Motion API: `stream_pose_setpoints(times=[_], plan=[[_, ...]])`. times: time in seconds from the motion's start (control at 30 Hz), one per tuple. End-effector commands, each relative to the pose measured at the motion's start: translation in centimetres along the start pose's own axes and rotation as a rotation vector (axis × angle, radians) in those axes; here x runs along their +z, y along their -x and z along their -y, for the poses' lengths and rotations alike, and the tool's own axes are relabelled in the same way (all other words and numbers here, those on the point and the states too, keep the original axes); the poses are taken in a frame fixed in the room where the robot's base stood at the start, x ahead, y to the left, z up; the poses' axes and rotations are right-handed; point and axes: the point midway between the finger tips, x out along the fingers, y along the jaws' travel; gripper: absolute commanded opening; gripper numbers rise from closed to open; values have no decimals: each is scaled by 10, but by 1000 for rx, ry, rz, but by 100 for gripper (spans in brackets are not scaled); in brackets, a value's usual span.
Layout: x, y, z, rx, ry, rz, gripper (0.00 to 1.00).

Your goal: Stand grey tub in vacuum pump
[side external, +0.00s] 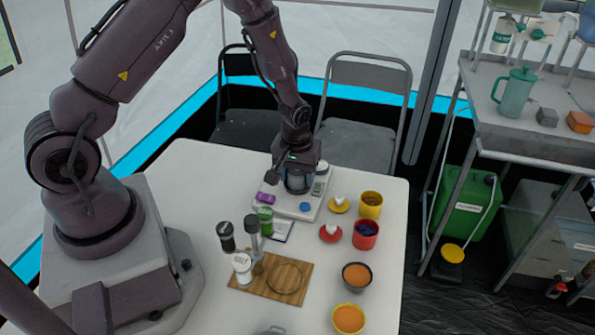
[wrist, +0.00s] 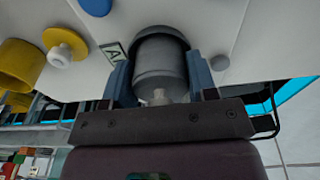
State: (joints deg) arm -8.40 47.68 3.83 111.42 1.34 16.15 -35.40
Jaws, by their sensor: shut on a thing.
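The grey tub (wrist: 160,65) is between the two fingers of my gripper (wrist: 160,82), which is shut on its sides. In the side view the tub (side external: 298,186) hangs below my gripper (side external: 298,174), over the white vacuum pump (side external: 310,210) near the back of the table. The pump's white top (wrist: 225,25) fills much of the wrist view. A dark round rim borders the tub's far end there. I cannot tell whether the tub's base rests in the pump or is just above it.
A blue knob (side external: 305,206) and a purple part (side external: 265,198) are beside the tub. Yellow (side external: 370,205) and red (side external: 365,235) cups stand to the right. Shakers, a green jar (side external: 265,220) and a wooden board (side external: 270,279) lie nearer the front.

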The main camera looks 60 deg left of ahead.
Motion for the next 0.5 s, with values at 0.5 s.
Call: stream_pose_setpoints(times=[0.5], plan=[[0, 7, 0, 0, 0, -1, 63]])
